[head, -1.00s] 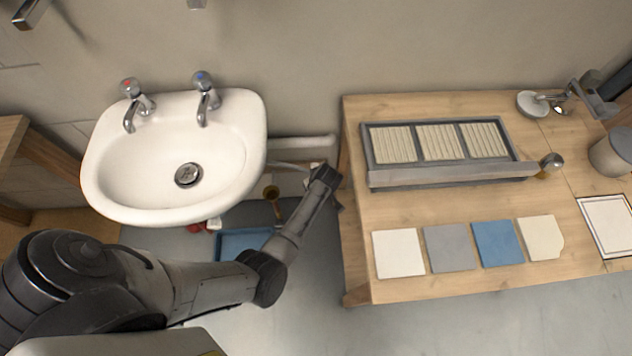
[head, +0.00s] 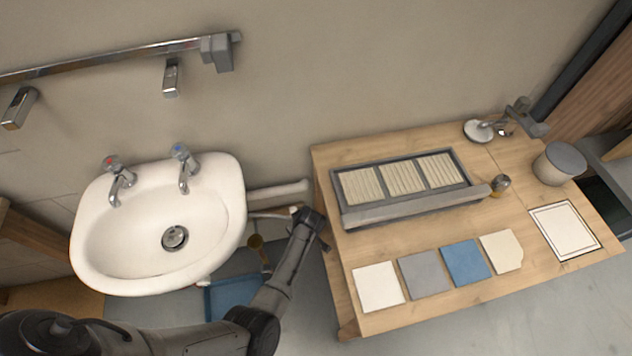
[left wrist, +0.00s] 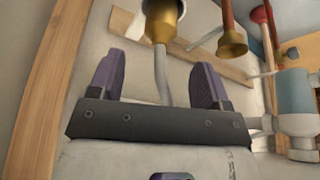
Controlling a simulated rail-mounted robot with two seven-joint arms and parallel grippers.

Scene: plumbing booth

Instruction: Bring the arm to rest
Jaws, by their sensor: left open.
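My left arm comes in from the lower left of the head view and reaches past the basin. My left gripper (head: 312,222) is in the gap between the white basin (head: 125,255) and the wooden table (head: 350,310), below the table top. In the left wrist view the left gripper (left wrist: 158,78) has its two purple-padded fingers apart, with nothing gripped between them. A brass fitting (left wrist: 163,20) with a thin grey pipe (left wrist: 162,70) lies beyond the fingertips; I cannot tell if anything touches. My right gripper is in neither view.
A blue tray (head: 235,297) lies on the floor under the basin. The table bears a grey rack (head: 400,215) of ribbed tiles, several loose tiles (head: 425,274) and a lidded pot (head: 560,164). A chrome rail (head: 120,57) runs along the wall. Brass-ended tools (left wrist: 232,42) hang nearby.

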